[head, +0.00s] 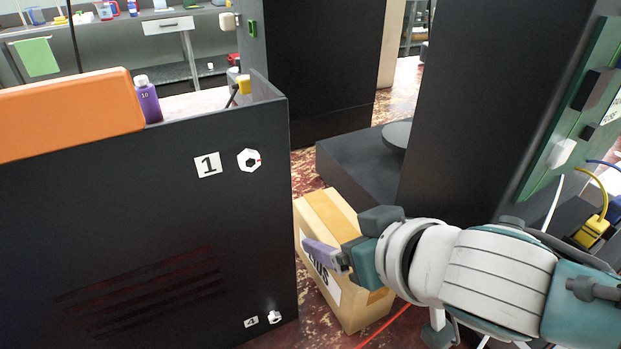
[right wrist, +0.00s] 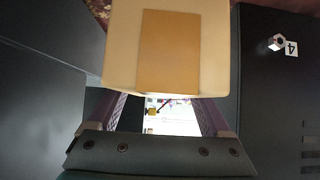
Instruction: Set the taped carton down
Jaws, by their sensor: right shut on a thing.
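The taped carton (head: 332,213) is a light brown box with a darker tape strip over its top and a white printed label on its side. It is in the gap between the black cabinet and the dark machine. My right gripper (head: 323,256) is shut on the carton at its labelled side; one purple finger shows there. In the right wrist view the carton (right wrist: 182,50) fills the top middle, with the two purple fingers beneath it. The carton's underside is hidden, so I cannot tell whether it touches the floor. My left gripper is not in view.
The black cabinet (head: 150,240) marked 1 stands close on the left, with an orange block (head: 65,112) and a purple bottle (head: 148,100) above. A dark machine (head: 475,110) rises on the right. A red cable (head: 385,326) runs over the reddish floor.

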